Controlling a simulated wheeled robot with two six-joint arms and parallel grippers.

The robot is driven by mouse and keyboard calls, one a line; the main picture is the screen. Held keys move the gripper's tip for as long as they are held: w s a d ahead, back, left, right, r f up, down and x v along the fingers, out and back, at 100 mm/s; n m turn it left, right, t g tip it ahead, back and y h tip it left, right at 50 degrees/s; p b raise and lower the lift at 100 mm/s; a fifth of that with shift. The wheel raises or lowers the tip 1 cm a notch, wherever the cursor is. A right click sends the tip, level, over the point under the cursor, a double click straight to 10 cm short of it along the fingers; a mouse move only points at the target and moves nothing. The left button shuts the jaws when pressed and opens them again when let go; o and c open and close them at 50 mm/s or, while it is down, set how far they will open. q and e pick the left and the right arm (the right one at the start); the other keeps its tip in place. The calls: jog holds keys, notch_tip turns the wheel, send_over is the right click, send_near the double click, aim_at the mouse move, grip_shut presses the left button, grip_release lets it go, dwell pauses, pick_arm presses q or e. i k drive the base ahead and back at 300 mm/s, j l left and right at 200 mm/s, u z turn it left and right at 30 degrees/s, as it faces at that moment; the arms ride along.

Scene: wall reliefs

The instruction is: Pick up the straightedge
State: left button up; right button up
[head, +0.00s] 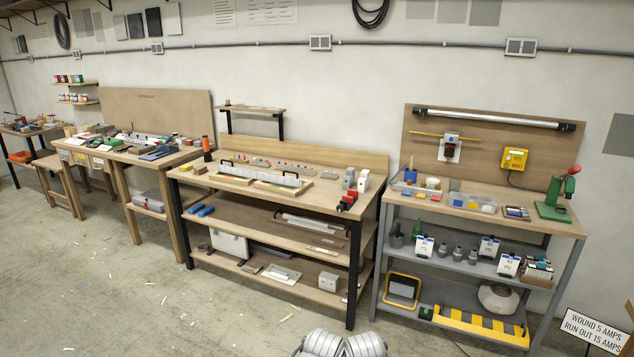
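A long light-grey metal bar with dark handles, which looks like the straightedge (260,174), lies lengthwise on top of the middle wooden bench (325,202). Pale wooden strips lie along its front. Another long grey bar (312,225) lies on that bench's middle shelf; I cannot tell for sure which bar is the straightedge. Neither of my grippers is in view, and nothing is seen touching the bars.
Red and grey tools (347,201) stand at the bench's right end. An orange-topped bottle (207,148) stands at its left. A grey-framed bench (490,205) is close on the right. The concrete floor (215,310) in front is mostly clear, with small scraps.

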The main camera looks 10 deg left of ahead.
aim_at(296, 181)
jog(key=i+j+u, duration=0.3)
jog(key=i, duration=0.45)
jog(key=i+l+u, duration=0.1)
jog(key=i+u, duration=0.25)
jog(key=i, duration=0.35)
jog(key=i+l+u, duration=0.3)
jog(key=i, duration=0.4)
jog(key=i+j+u, duration=0.1)
jog(key=i, duration=0.6)
jog(key=i+j, duration=0.1)
jog(key=i, duration=0.6)
jog(key=i+j+z, duration=0.1)
jog(key=i+z, duration=0.2)
jog(key=i+j+z, duration=0.25)
jog(key=i, duration=0.3)
